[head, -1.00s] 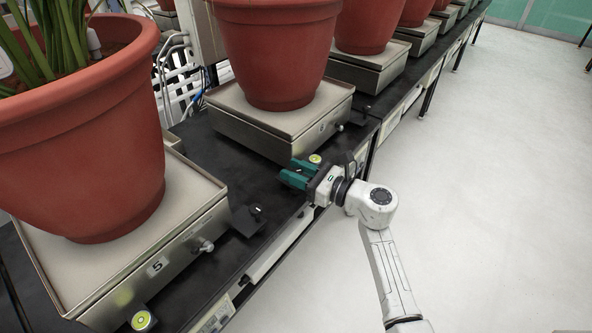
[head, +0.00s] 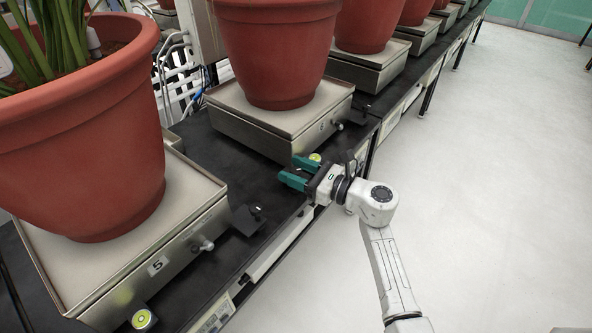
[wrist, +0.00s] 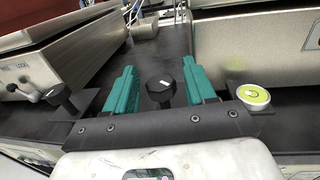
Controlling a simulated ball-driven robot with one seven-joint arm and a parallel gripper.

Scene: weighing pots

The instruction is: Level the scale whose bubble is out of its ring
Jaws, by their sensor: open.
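My gripper (head: 292,172) is open at the front edge of the black bench, before the middle scale (head: 247,134). In the wrist view a black knob with a white mark (wrist: 160,92) shows between the two teal fingers, with space on both sides; neither finger visibly touches it. A round yellow-green bubble level (wrist: 253,95) sits right of the fingers; it also shows behind my gripper in the head view (head: 315,157). Its bubble's place in the ring is too small to tell. The scale numbered 5 (head: 157,265) has its own level (head: 142,319) and a black knob (head: 257,210).
Large red pots stand on the scales, one with a leafy plant (head: 55,40) at left. Metal side fittings (head: 206,245) stick out from the scales. More scales (head: 370,75) continue along the bench. The pale floor (head: 480,180) at right is clear.

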